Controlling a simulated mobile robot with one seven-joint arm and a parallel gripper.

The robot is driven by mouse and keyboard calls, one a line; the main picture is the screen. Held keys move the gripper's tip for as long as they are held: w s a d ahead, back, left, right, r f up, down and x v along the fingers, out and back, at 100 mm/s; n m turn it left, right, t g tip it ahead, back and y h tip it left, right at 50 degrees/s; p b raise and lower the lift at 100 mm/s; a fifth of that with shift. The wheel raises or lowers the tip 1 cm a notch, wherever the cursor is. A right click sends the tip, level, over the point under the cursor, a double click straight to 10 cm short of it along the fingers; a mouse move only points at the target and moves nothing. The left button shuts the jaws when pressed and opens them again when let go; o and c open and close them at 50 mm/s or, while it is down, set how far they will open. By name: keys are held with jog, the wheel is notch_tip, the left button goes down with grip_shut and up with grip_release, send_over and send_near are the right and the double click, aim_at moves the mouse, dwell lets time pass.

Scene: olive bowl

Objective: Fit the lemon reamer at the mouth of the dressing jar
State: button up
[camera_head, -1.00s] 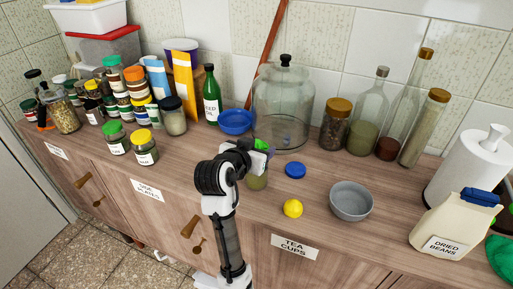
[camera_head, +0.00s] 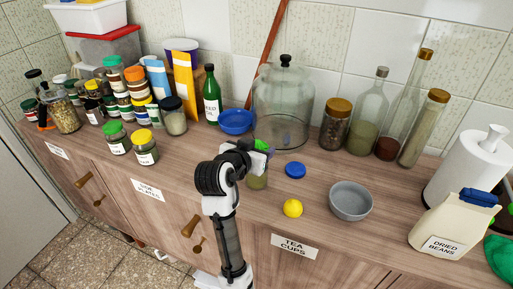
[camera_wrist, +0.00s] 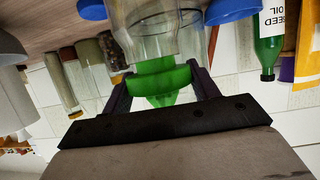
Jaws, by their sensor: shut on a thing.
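The green lemon reamer (camera_head: 262,146) is in my gripper (camera_head: 256,149), at the top of the small dressing jar (camera_head: 257,181). In the wrist view the reamer (camera_wrist: 160,84) sits between the two dark fingers of my gripper (camera_wrist: 162,88), which are shut on it. The clear glass mouth of the jar (camera_wrist: 158,47) is right against the reamer there. I cannot tell whether the reamer is seated or just above the rim. My gripper hides part of the jar's top in the head view.
A blue lid (camera_head: 295,170), a lemon (camera_head: 292,208) and a grey bowl (camera_head: 351,201) are to the right. A large glass jar (camera_head: 283,105) and a blue bowl (camera_head: 236,121) stand behind. Bare counter lies left of my arm.

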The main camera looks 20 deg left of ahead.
jog(key=shift+f+b, duration=0.75)
jog(key=shift+f, duration=0.4)
dwell(0.5)
jog(key=o, duration=1.1)
jog(key=shift+c, duration=0.2)
jog(key=d+b+v, duration=0.1)
jog(key=b+v, duration=0.1)
jog(key=v, duration=1.1)
jog(key=shift+s+a, duration=0.45)
jog(key=shift+a, duration=0.05)
jog(key=shift+r, duration=0.15)
